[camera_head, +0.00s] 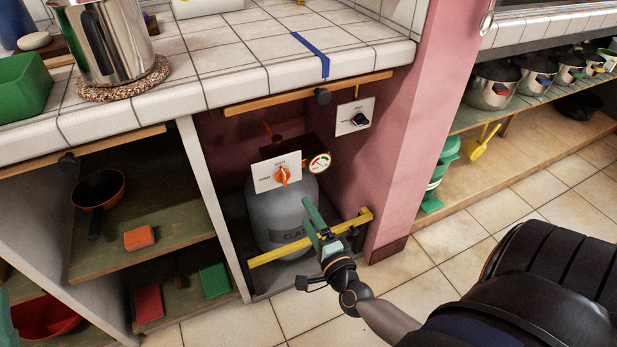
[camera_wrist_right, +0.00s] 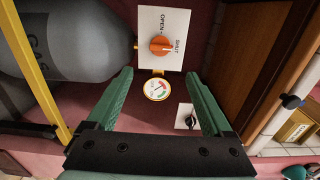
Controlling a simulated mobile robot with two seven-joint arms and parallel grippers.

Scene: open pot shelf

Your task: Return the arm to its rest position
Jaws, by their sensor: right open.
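My right gripper (camera_head: 317,226) reaches in from the lower right, in front of the grey gas cylinder (camera_head: 284,212). Its green fingers are apart with nothing between them, as the right wrist view (camera_wrist_right: 158,78) also shows. An orange knob (camera_head: 283,176) on a white plate marked OPEN and SHUT is beyond the fingertips and apart from them; it shows in the right wrist view (camera_wrist_right: 160,45). A round gauge (camera_wrist_right: 157,89) is below the plate in that view. A teal piece at the lower left edge of the head view may be my left gripper; its jaws cannot be made out.
A yellow bar (camera_head: 360,222) crosses the front of the cylinder bay, close to my right gripper. The tiled counter (camera_head: 225,70) overhangs it, with a wooden rail (camera_head: 300,94) along its edge. A pink pillar (camera_head: 412,130) stands to the right. Open tiled floor (camera_head: 455,265) lies in front.

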